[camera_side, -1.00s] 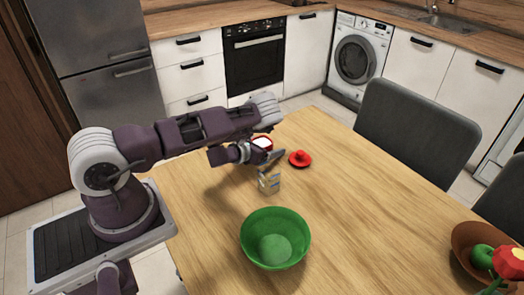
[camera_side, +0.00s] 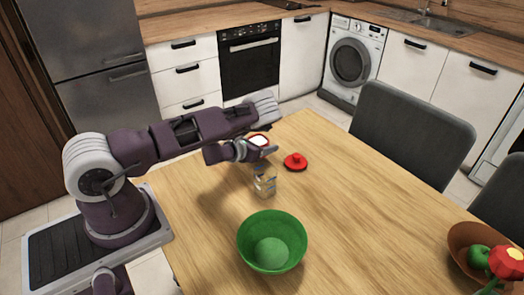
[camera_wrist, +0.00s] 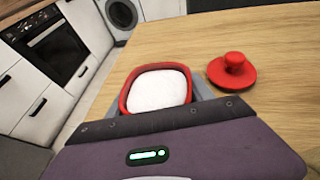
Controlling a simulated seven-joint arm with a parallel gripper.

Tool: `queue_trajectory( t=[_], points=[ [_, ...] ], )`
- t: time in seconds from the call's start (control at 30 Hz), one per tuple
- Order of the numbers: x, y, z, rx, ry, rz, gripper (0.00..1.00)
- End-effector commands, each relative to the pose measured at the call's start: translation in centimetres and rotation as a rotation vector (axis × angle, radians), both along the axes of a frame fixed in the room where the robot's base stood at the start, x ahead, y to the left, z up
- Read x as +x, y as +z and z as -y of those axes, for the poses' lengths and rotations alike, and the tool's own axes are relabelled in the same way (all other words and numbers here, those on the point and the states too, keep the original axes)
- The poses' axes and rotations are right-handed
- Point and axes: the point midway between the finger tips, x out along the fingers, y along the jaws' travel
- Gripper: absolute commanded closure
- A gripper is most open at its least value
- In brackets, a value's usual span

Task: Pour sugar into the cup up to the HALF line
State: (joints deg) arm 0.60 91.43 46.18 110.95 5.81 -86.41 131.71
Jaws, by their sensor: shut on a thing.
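My gripper (camera_side: 266,149) is shut on a red-rimmed container (camera_side: 259,140) full of white sugar, held above the table. In the wrist view the red container (camera_wrist: 124,104) sits between the grey fingers, open at the top, with the white sugar (camera_wrist: 157,90) well up inside. The container looks about upright. A small clear cup (camera_side: 264,182) with marks on its side stands on the table, just below and in front of my gripper in the side view. Its HALF line and its contents are too small to read. The cup does not show in the wrist view.
A red lid with a knob (camera_side: 295,161) lies on the table (camera_side: 350,220) right of the cup. A green bowl (camera_side: 271,243) stands in front of the cup. A brown bowl (camera_side: 462,243) with green fruit and a red flower are at far right. The table between is clear.

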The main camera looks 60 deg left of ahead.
Motion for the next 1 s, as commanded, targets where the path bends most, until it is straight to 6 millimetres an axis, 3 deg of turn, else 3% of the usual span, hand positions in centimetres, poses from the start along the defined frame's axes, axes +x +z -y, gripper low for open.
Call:
queue_trajectory(
  t=[0.2, 0.4, 0.57, 0.8, 0.9, 1.0],
  points=[
    [0.1, 5.6, 0.0, 0.002, 0.002, 0.005, 1.00],
    [-1.2, 7.7, 1.2, -0.017, -0.020, 0.001, 1.00],
    [-4.1, 8.7, 6.4, -0.066, -0.140, 0.000, 1.00],
    [-7.8, 13.6, 16.1, -0.127, -0.393, -0.015, 1.00],
    [-8.8, 15.3, 18.5, -0.139, -0.460, -0.025, 1.00],
    [-9.3, 16.1, 19.7, -0.148, -0.492, -0.031, 1.00]
  ],
)
